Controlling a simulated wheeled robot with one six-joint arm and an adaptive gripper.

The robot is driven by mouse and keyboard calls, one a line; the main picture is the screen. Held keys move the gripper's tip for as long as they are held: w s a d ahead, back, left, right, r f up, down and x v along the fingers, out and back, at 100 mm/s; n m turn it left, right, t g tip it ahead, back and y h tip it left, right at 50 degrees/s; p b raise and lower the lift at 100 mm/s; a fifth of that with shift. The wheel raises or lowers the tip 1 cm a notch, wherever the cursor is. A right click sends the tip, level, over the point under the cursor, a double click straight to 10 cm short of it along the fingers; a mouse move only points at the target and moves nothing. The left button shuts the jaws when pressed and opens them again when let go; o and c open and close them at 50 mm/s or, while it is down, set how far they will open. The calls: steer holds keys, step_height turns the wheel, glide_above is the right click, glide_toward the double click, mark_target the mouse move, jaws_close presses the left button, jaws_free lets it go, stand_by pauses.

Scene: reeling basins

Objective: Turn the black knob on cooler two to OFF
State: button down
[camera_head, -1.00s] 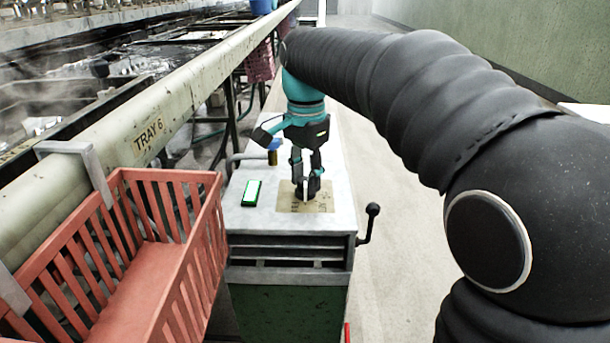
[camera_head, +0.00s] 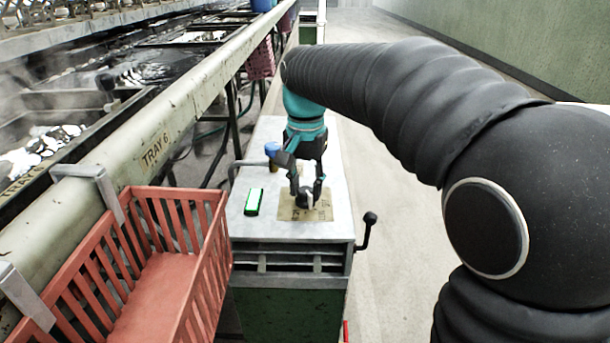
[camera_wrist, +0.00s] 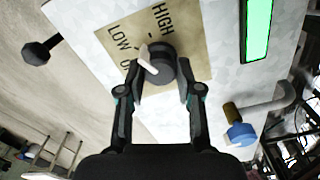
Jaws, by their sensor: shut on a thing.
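The black knob (camera_wrist: 163,66) sits on a tan label plate (camera_wrist: 190,28) on the cooler's pale top (camera_head: 270,226). Its white pointer (camera_wrist: 147,59) aims up and left in the wrist view, roughly between LOW and HIGH. A third label, starting with O, is partly hidden by my left finger. My gripper (camera_wrist: 158,84) is shut on the knob, a finger at each side. In the head view my gripper (camera_head: 306,198) stands over the plate (camera_head: 322,212) and mostly hides the knob.
A lit green display (camera_head: 254,201) lies left of the plate. A blue-capped pipe fitting (camera_head: 272,150) stands behind it. A black-knobbed lever (camera_head: 369,218) sticks out at the cooler's right. A red basket (camera_head: 165,285) hangs at left from the TRAY 6 rail (camera_head: 185,105). The floor at right is clear.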

mark_target(305, 189)
steer(key=n+p, duration=0.3)
steer(key=n, duration=0.3)
steer(key=shift+p, duration=0.3)
steer(key=n+p, duration=0.2)
steer(key=n, duration=0.4)
steer(key=shift+n, duration=0.3)
steer(key=shift+f, duration=0.1)
steer(key=c, duration=0.8)
jaws_free()
steer(key=shift+o, duration=0.2)
step_height(305, 189, up, 12)
